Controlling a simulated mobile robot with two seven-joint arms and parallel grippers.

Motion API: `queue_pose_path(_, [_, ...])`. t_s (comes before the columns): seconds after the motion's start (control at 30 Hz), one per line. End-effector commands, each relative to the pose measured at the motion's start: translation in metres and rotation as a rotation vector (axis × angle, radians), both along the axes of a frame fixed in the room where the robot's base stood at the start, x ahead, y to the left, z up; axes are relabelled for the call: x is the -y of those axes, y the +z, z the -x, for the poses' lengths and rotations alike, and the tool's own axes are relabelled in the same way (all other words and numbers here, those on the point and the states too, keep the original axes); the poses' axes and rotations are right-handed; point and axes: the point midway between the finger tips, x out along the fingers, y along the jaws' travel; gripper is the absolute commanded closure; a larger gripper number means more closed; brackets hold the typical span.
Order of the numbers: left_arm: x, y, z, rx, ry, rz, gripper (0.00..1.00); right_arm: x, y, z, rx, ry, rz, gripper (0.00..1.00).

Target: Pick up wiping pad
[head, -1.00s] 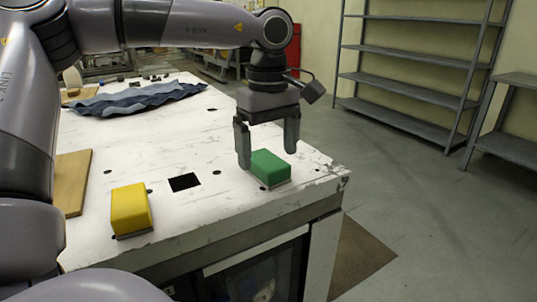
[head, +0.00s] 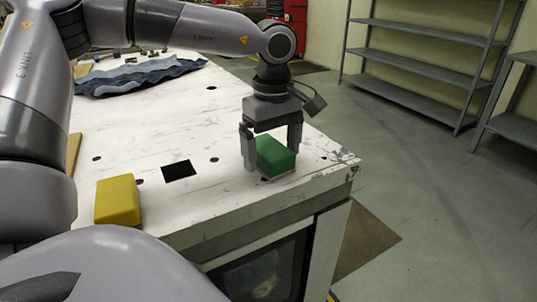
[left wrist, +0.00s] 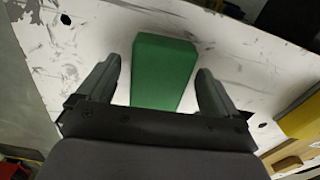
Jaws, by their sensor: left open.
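A green block-shaped pad (head: 275,157) with a pale underside lies on the white table near its right corner. It also shows in the left wrist view (left wrist: 163,72), between the two fingers. My left gripper (head: 272,160) is open, pointing down, with one finger on each side of the green pad. In the left wrist view (left wrist: 158,88) a gap shows between each finger and the pad. A yellow block-shaped pad (head: 118,201) lies at the table's front edge, left of the green one. My right gripper is not seen.
The white table (head: 215,135) has scuffs, dark holes and a black square. A crumpled blue cloth (head: 140,75) lies at its far end. Grey shelves (head: 425,60) stand on the floor at the back right. The table around the green pad is clear.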

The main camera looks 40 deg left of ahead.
Motion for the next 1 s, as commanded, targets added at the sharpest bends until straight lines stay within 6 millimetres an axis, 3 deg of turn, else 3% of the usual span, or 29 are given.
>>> queue_pose_path(0.3, [0.000, -0.006, 0.000, 0.001, 0.000, 0.000, 0.10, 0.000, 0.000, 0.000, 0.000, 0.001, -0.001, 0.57])
queue_pose_path(0.47, [0.000, -0.006, 0.000, 0.001, 0.000, 0.000, 0.62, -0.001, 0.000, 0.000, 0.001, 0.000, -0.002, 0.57])
queue_pose_path(0.5, [0.000, -0.006, 0.000, 0.001, 0.000, 0.000, 0.64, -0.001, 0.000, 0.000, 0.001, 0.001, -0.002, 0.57])
queue_pose_path(0.8, [0.000, -0.004, 0.000, 0.002, 0.000, 0.000, 0.64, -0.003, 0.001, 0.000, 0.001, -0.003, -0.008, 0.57])
queue_pose_path(1.0, [0.000, 0.012, -0.001, 0.004, 0.001, -0.001, 0.64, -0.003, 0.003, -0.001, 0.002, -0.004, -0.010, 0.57])
